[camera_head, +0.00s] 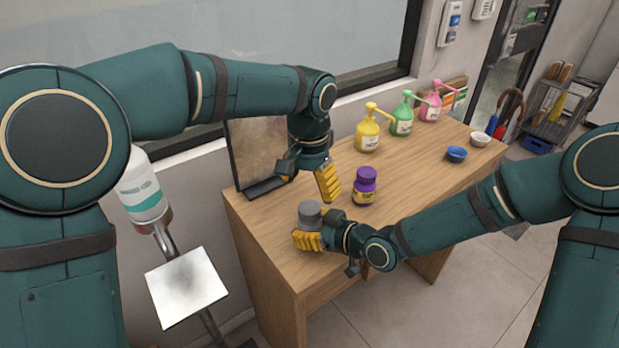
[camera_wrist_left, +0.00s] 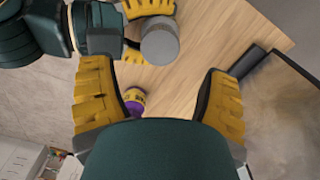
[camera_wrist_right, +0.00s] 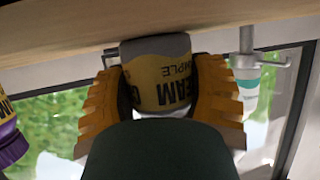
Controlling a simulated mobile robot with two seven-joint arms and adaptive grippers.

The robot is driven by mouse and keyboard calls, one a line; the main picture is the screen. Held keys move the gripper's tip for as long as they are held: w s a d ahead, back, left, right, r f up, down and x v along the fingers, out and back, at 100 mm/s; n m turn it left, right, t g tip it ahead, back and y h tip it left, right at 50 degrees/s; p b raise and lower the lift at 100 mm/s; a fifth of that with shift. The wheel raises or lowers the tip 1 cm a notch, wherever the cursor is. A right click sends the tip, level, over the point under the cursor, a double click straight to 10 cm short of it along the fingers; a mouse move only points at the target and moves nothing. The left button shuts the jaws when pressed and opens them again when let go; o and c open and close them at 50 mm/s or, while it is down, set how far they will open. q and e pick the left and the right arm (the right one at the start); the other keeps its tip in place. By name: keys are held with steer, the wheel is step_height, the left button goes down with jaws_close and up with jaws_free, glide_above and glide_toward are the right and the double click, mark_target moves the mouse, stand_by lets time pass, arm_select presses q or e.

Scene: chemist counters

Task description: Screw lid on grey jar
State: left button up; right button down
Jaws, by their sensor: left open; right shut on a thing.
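The grey jar shows in the head view at the near end of the wooden table, with a round grey lid (camera_head: 310,211) on top. I cannot tell how tightly the lid sits. My right gripper (camera_head: 308,241) is shut around the jar's body. In the right wrist view its fingers (camera_wrist_right: 160,85) press both sides of the jar's yellow label (camera_wrist_right: 163,83). My left gripper (camera_head: 312,186) is open and empty, above and behind the jar, fingers pointing down. In the left wrist view the grey lid (camera_wrist_left: 160,42) lies beyond the open fingers (camera_wrist_left: 155,78).
A purple-lidded jar (camera_head: 364,188) stands just right of the grey jar. Yellow (camera_head: 368,133), green (camera_head: 402,118) and pink (camera_head: 430,106) pump bottles line the wall side. Blue (camera_head: 457,154) and white (camera_head: 480,139) bowls stand at the far end. A dark framed panel (camera_head: 258,152) stands behind my left gripper.

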mark_target(310, 207)
arm_select(q)
steer(key=n, duration=0.5)
steer(key=shift+r, duration=0.2)
steer(key=n, duration=0.7)
steer(key=shift+r, duration=0.2)
steer(key=n, duration=0.5)
steer(key=shift+r, duration=0.15)
steer(key=n, duration=0.6)
steer(key=shift+r+n, duration=0.15)
steer(key=shift+n, duration=0.15)
steer(key=shift+f, duration=4)
